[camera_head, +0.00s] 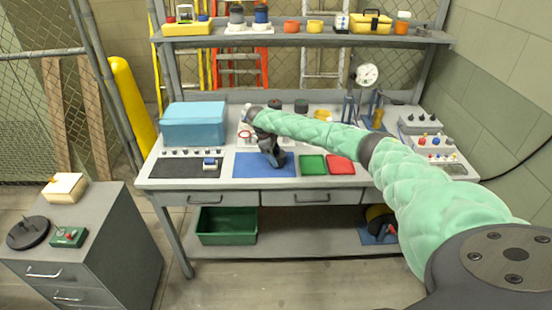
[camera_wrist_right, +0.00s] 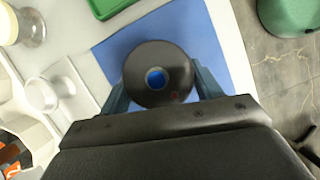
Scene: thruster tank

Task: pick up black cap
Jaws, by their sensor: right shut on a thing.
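The black cap (camera_wrist_right: 140,84) is a round dark piece with a small blue centre, seen from above in the right wrist view. My right gripper (camera_wrist_right: 162,76) has one finger on each side of it and is shut on it. In the head view my right gripper (camera_head: 277,160) points down over the blue mat (camera_head: 250,170). The cap is hard to tell from the dark gripper there. I cannot tell whether the cap touches the mat or is a little above it. My left gripper is not in view.
A green tray (camera_head: 313,165) and a red tray (camera_head: 341,165) lie right of the mat. A blue box (camera_head: 194,124) stands at the left, above a dark mat (camera_head: 180,171). Dark round parts (camera_head: 301,106) stand behind. A shelf (camera_head: 300,38) with several items spans the back.

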